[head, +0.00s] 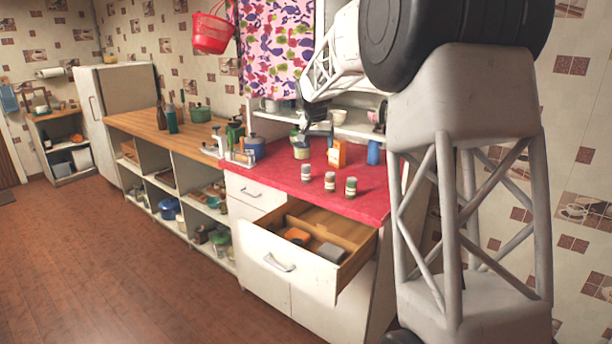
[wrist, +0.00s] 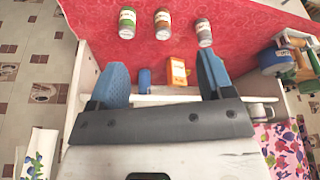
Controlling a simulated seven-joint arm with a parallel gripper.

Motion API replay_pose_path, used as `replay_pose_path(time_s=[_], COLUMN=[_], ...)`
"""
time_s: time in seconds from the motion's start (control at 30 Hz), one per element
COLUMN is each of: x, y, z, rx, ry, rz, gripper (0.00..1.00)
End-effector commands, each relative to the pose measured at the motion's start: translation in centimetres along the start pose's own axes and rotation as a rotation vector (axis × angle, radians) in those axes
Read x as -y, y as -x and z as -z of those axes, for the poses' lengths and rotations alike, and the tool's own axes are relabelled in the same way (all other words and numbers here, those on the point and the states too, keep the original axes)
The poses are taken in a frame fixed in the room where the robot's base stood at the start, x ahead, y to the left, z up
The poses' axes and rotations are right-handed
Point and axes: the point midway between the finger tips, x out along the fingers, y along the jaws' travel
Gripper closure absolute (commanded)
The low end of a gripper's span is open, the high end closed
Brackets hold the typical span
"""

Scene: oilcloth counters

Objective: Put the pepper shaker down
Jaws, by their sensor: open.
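Three small labelled shakers stand upright in a row on the red counter: the left one (head: 306,173), the middle one (head: 330,181) and the right one (head: 351,187). The wrist view shows them along its top edge, with a green label (wrist: 127,22), a brown label (wrist: 163,24) and a pale label (wrist: 204,33). I cannot read which is the pepper. My gripper (wrist: 162,66) is open, its blue fingers spread with nothing held between them. In the head view my gripper (head: 316,122) is above the back of the counter, apart from the shakers.
An orange box (head: 338,154), a blue can (head: 373,153) and a jar (head: 301,150) stand at the back of the red counter (head: 285,178). Below, a drawer (head: 303,262) is pulled open with items inside. The counter's front strip is mostly clear.

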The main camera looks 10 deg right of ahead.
Motion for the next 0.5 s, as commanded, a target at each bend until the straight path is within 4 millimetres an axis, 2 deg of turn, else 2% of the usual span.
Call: replay_pose_path(time_s=[0.1, 0.5], x=[1.3, 5.4], y=[-2.1, -8.8], z=[2.0, 8.0], rx=[-0.004, -0.024], ry=[-0.016, -0.07], rz=[-0.004, -0.018], gripper=[0.26, 0.26])
